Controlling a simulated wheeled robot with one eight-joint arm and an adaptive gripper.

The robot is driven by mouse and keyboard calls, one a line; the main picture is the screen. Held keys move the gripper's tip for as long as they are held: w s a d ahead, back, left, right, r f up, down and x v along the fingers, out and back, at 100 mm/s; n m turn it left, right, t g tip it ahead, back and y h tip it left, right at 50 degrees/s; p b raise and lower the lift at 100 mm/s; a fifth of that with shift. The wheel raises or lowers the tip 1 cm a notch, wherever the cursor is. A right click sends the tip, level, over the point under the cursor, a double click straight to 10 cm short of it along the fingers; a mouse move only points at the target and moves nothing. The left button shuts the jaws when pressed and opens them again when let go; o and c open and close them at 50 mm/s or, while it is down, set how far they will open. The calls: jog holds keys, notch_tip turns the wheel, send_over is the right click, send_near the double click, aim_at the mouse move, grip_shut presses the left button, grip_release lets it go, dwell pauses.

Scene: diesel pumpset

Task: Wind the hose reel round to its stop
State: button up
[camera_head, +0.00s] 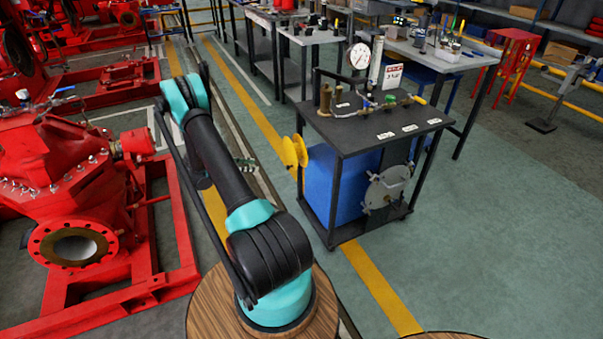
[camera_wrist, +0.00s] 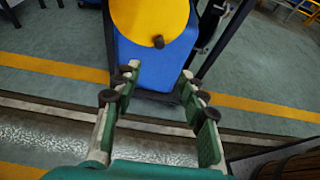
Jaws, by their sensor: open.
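The hose reel is a yellow disc (camera_head: 294,152) on the left side of a black bench cart. In the wrist view the reel (camera_wrist: 145,15) is at the top, cut off by the frame edge. A small dark knob (camera_wrist: 158,41) stands out near its lower rim. My gripper (camera_wrist: 160,76) is open and empty, its two green-and-grey fingers reaching towards the reel and below the knob in the picture. Nothing is between the fingers, and they look apart from the reel.
The cart (camera_head: 340,133) carries a gauge (camera_head: 359,56), fittings and a blue tank (camera_head: 330,180), with a round grey plate (camera_head: 388,187) on its front. Red pumps (camera_head: 60,190) stand at the left. Floor right of the cart is clear.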

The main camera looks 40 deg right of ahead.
aim_at(292, 153)
jog(key=x, duration=1.7)
jog(key=shift+s, duration=0.1)
grip_shut()
